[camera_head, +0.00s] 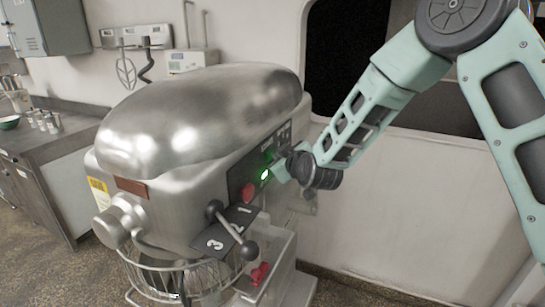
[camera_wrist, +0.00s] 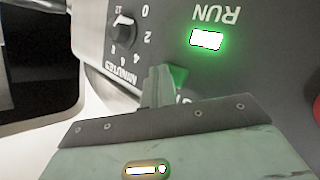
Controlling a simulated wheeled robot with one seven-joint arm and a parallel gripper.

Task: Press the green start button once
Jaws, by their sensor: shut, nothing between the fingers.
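The green start button (camera_wrist: 178,76) shows in the wrist view as a green patch right behind my gripper's fingertips, which cover part of it. The letters below it are mostly hidden. My gripper (camera_wrist: 158,72) is shut and empty, its fingertips at the panel beside or against the button; I cannot tell whether they touch it. In the head view my gripper (camera_head: 280,172) reaches the mixer's side panel from the right, and the button cannot be made out there. The RUN lamp (camera_wrist: 207,39) is lit bright green; its glow also shows in the head view (camera_head: 265,175).
The large metal mixer (camera_head: 190,120) fills the middle. A minutes dial (camera_wrist: 123,32) is near my fingertips. A red button (camera_head: 248,192) and a lever with a black knob (camera_head: 249,250) sit on the mixer's side. A counter (camera_head: 70,145) stands at left.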

